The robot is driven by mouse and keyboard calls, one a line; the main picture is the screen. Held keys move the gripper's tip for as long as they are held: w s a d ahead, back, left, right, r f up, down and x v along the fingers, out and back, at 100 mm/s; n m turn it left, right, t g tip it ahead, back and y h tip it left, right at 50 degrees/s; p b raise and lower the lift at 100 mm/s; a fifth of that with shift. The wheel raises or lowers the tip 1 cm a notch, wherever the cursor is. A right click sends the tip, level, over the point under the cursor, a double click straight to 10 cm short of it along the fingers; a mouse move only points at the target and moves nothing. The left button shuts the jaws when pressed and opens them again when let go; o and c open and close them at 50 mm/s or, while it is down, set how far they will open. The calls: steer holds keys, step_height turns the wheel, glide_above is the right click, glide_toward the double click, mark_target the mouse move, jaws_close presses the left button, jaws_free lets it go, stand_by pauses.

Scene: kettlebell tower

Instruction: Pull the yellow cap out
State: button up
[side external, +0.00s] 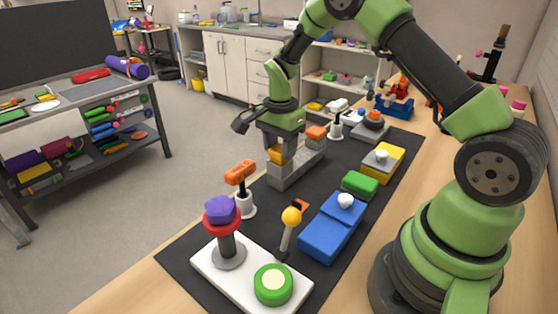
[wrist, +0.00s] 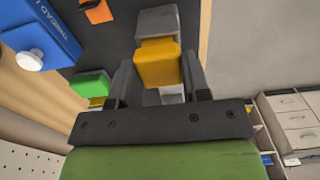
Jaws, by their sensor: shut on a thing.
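In the wrist view the yellow cap (wrist: 158,66) sits between the two dark fingers of my gripper (wrist: 158,82), against the grey block (wrist: 157,20). My gripper (side external: 279,146) points down over the block and is shut on the cap. The fingers partly hide the cap's sides, and I cannot tell how deep it sits in the block.
An orange-topped handle (side external: 241,172) and a red and purple post (side external: 222,215) stand nearer the camera. A green block (side external: 360,184) and a blue box (side external: 330,232) are to the right.

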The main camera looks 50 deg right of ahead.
mark_target(281, 148)
steer(key=shift+r, duration=2.45)
